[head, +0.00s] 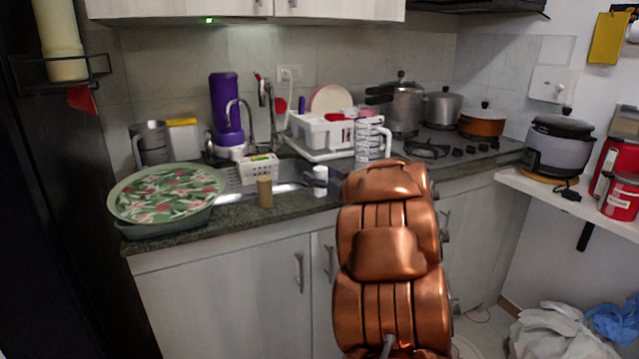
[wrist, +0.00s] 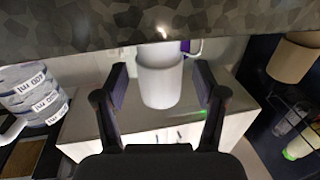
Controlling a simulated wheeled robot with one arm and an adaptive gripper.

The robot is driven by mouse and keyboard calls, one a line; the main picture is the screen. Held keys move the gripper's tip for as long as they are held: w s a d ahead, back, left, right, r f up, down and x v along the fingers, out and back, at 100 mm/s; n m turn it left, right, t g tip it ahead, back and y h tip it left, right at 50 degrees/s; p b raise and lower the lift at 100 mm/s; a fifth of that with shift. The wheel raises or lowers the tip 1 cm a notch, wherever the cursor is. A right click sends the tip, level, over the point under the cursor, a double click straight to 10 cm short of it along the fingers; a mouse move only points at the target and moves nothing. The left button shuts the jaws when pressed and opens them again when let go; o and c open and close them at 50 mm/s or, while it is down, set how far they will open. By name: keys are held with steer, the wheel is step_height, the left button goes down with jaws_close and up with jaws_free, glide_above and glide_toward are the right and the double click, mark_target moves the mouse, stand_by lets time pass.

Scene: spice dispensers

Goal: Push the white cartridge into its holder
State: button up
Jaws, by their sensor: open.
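The white cartridge appears as a white cylinder (head: 320,183) standing near the counter's front edge in the head view. In the wrist view, where the scene appears upside down, the white cylinder (wrist: 161,82) lies between the fingers. My gripper (wrist: 160,86) is open, with one dark finger on each side of it and visible gaps. A rim line crosses the cylinder, but I cannot tell whether this marks a separate holder. In the head view my copper arm hides most of the gripper; a dark part shows beside the cylinder.
A tan cylinder (head: 265,191) stands to the left on the counter; it also shows in the wrist view (wrist: 292,59). A small white basket (head: 259,168) and a green leaf-patterned tray (head: 167,193) are farther left.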

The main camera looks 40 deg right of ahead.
mark_target(319, 169)
steer(key=shift+w, duration=0.2)
steer(key=c, duration=1.3)
steer(key=shift+o, duration=0.2)
steer(key=shift+r+p, duration=0.5)
steer(key=shift+r, duration=1.4)
steer(key=shift+s+a+f, duration=0.15)
steer(key=shift+s+a, duration=0.05)
steer(key=shift+a, duration=0.15)
steer(key=s+a, duration=0.3)
steer(key=a, duration=0.4)
steer(key=s+a+r, duration=0.1)
steer(key=s+a, duration=0.2)
steer(key=a, duration=0.4)
steer(key=shift+r, duration=0.25)
